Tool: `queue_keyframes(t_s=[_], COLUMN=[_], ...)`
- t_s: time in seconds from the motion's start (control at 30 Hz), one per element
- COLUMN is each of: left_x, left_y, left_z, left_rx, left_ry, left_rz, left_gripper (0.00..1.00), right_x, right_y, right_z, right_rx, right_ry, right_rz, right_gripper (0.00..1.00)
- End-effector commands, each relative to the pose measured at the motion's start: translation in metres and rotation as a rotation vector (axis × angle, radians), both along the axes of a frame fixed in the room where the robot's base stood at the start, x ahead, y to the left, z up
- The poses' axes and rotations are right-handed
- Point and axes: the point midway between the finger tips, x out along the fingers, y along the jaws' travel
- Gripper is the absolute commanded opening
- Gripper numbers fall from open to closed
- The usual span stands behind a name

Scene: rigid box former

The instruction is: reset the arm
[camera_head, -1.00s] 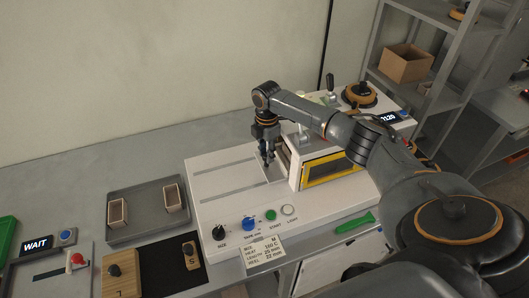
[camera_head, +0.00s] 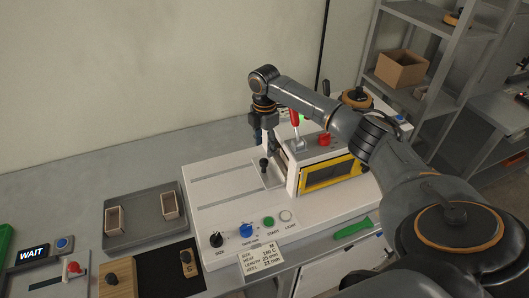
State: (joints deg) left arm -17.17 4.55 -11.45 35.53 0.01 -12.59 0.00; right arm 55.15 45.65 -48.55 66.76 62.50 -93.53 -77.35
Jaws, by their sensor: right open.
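My right arm comes in from the right and reaches over the white box-forming machine (camera_head: 215,205). My right gripper (camera_head: 257,138) points down, open and empty, above the back right part of the machine's slotted top. A small dark knob (camera_head: 263,163) stands below it, apart from the fingers. Part of the machine behind my forearm is hidden. My left gripper is not in view.
A red-handled lever (camera_head: 294,118) and red knob (camera_head: 324,140) stand near the forearm above the yellow-framed window (camera_head: 327,174). A grey tray (camera_head: 145,234) holds two small open boxes. A green-handled tool (camera_head: 353,227) lies at the front edge.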

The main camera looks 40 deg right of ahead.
Motion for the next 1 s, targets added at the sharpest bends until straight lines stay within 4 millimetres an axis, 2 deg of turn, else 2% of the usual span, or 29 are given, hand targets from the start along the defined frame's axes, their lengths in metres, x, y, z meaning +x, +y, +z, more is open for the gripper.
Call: queue_keyframes(t_s=[0.17, 0.7, 0.77, 1.0], left_x=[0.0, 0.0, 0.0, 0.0], left_y=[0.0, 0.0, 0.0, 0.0], left_z=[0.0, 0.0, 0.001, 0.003], left_rx=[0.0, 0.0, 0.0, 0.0], left_ry=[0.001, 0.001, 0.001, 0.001], left_rz=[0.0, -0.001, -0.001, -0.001], left_gripper=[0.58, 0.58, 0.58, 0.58], right_x=[0.0, 0.001, 0.004, 0.032], right_y=[0.0, -0.002, -0.004, -0.025], right_z=[0.009, 0.01, 0.014, 0.046], right_rx=[0.0, -0.001, -0.004, -0.02], right_ry=[0.0, -0.008, -0.027, -0.191], right_rz=[0.0, -0.006, -0.018, -0.121], right_gripper=[0.51, 0.51, 0.51, 0.51])
